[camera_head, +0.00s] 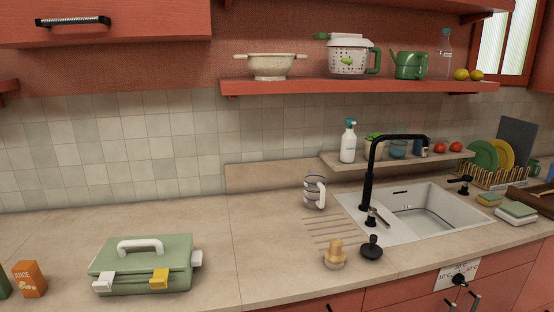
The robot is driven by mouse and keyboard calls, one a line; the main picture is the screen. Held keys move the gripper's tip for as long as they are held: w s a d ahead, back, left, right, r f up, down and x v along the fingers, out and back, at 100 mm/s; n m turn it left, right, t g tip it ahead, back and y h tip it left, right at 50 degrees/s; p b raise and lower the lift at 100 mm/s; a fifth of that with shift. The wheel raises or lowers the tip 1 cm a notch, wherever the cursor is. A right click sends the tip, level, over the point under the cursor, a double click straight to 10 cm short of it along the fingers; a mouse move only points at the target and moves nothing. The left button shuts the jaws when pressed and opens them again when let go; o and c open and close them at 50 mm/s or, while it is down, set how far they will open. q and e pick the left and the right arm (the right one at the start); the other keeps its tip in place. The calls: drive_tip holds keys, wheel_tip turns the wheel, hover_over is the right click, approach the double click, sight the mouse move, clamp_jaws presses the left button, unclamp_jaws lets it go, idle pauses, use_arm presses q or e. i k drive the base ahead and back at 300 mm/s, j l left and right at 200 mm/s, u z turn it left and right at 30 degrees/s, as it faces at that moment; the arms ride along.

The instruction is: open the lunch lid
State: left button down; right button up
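A green lunch box (143,264) sits on the counter at the lower left in the head view. Its lid is shut and has a white carry handle (140,245) on top. A white latch (103,282) is on the front left and a yellow latch (159,279) on the front right. A further white clip (196,259) shows on its right side. I cannot tell for sure whether the latches are fastened. Neither of my grippers is in view.
A juice carton (28,279) stands left of the lunch box. A glass mug (314,192), a wooden brush (335,255) and a black stopper (371,248) are right, near the sink (425,212) and black faucet (367,180). The counter between box and mug is clear.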

sight(134, 254)
drive_tip(key=i+l+u, duration=0.1)
drive_tip(key=u, duration=0.7)
